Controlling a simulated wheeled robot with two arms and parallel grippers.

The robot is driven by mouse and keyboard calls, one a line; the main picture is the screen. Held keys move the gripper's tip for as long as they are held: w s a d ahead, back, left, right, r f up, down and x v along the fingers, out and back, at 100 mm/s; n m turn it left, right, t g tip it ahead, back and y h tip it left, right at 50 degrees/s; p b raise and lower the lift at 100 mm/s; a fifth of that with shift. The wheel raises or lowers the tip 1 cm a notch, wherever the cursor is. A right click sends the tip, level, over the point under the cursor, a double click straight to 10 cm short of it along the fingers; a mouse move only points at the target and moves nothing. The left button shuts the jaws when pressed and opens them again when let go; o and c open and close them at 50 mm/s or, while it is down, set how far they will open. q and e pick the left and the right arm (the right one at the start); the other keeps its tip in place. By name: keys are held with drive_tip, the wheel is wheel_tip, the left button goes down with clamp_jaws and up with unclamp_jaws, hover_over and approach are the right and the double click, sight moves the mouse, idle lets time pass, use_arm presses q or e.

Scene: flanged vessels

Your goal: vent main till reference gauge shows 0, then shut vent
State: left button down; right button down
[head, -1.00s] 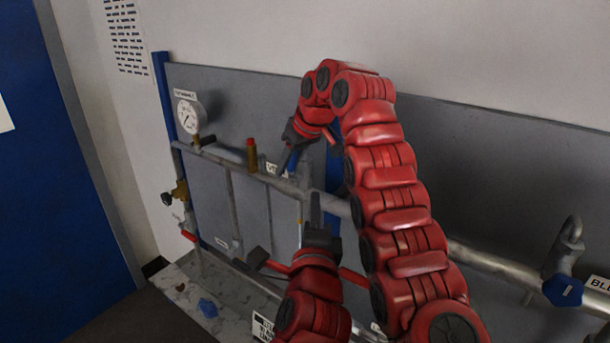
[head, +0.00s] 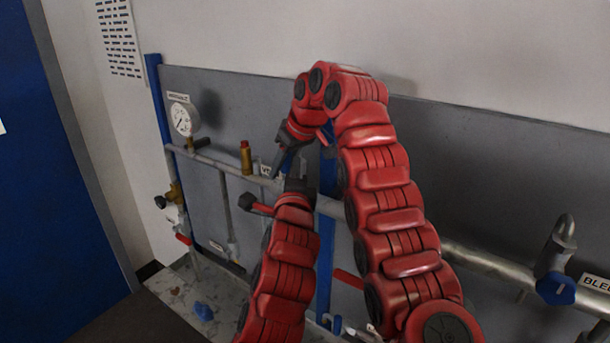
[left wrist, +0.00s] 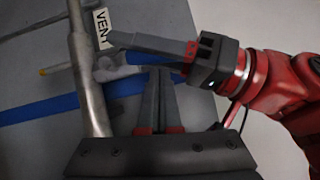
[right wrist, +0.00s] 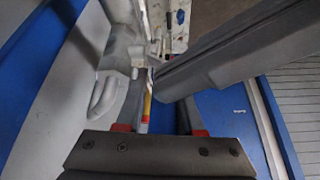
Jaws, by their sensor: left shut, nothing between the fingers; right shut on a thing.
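The round white gauge (head: 183,118) stands on the pipe at the left; its label and needle are too small to read. The VENT label (left wrist: 103,25) shows beside the grey pipe (left wrist: 90,85) in the left wrist view. My right gripper (head: 280,163) reaches down from above at the vent fitting. It is shut on what looks like the blue vent handle (left wrist: 150,58), mostly hidden by the fingers. My left gripper (head: 296,172) points up close by, shut and empty; its fingertips (left wrist: 158,72) are just under the right gripper's fingers.
A brass fitting (head: 246,157) stands on the pipe left of the grippers. A brass valve (head: 174,195) and a red lever (head: 184,239) are at the far left. A blue-handled bleed valve (head: 556,288) is at the right. The blue door (head: 50,200) is left.

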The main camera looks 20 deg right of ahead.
drive_tip(key=shift+a, duration=0.3)
drive_tip(key=c, duration=1)
unclamp_jaws()
drive_tip(key=shift+d, duration=0.1)
drive_tip(key=shift+o, duration=1.7)
drive_tip(key=shift+a, duration=0.25)
drive_tip(key=shift+d, duration=0.15)
